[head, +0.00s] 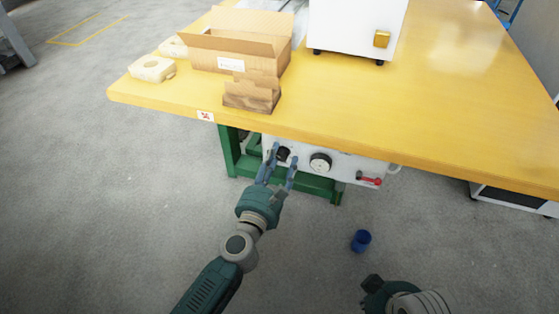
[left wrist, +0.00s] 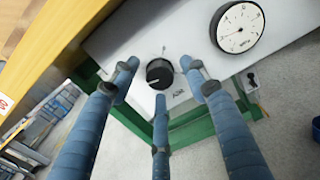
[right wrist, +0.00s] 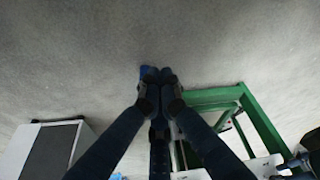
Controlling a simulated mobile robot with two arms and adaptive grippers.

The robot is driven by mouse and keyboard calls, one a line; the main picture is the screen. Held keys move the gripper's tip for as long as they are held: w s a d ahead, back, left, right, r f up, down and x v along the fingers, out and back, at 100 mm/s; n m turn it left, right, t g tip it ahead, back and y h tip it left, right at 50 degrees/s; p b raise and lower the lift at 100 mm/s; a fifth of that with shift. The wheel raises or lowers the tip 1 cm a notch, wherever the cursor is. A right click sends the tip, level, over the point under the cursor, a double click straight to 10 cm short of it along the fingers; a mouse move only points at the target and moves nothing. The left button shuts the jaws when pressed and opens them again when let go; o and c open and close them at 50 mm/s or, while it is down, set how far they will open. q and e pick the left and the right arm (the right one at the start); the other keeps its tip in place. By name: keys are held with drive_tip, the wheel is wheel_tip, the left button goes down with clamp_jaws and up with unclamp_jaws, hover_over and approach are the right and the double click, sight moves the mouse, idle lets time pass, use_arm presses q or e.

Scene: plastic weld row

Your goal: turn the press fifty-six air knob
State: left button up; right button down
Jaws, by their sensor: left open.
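The air knob (left wrist: 159,73) is black and round with a pale pointer line, on a white panel beside a label reading "AIR". In the head view the knob (head: 284,154) sits under the table's front edge, left of the gauge. My left gripper (head: 281,158) is open at the knob. In the left wrist view its fingers (left wrist: 159,80) spread to the left, right and below the knob, with gaps visible; contact is not clear. My right gripper (head: 371,284) is low at the bottom right, with fingers (right wrist: 157,80) drawn together and nothing clearly held.
A round gauge (head: 320,163) and a red lever (head: 369,181) are right of the knob. The yellow tabletop (head: 430,130) overhangs the panel, with a green frame (head: 231,155) below. Cardboard boxes (head: 240,45) stand on top. A blue cup (head: 361,241) is on the floor.

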use_arm(q)
drive_tip(key=c, duration=1.2)
drive_tip(key=shift+o, duration=0.2)
drive_tip(key=shift+m, duration=0.4)
use_arm(e)
drive_tip(key=shift+r, duration=0.15)
use_arm(q)
drive_tip(key=shift+m+p, duration=0.45)
drive_tip(key=shift+m, duration=0.15)
drive_tip(key=m+p, duration=0.2)
drive_tip(key=m, duration=0.5)
drive_tip(key=m+p, duration=0.3)
drive_tip(key=m, duration=0.4)
drive_tip(key=shift+m, duration=0.3)
drive_tip(key=shift+f+m, duration=0.1)
drive_tip(key=shift+m, duration=0.8)
use_arm(e)
wheel_tip(320, 180, down, 19)
drive_tip(key=s+g, duration=0.1)
drive_tip(key=shift+s, duration=0.25)
drive_tip(key=shift+f, duration=0.2)
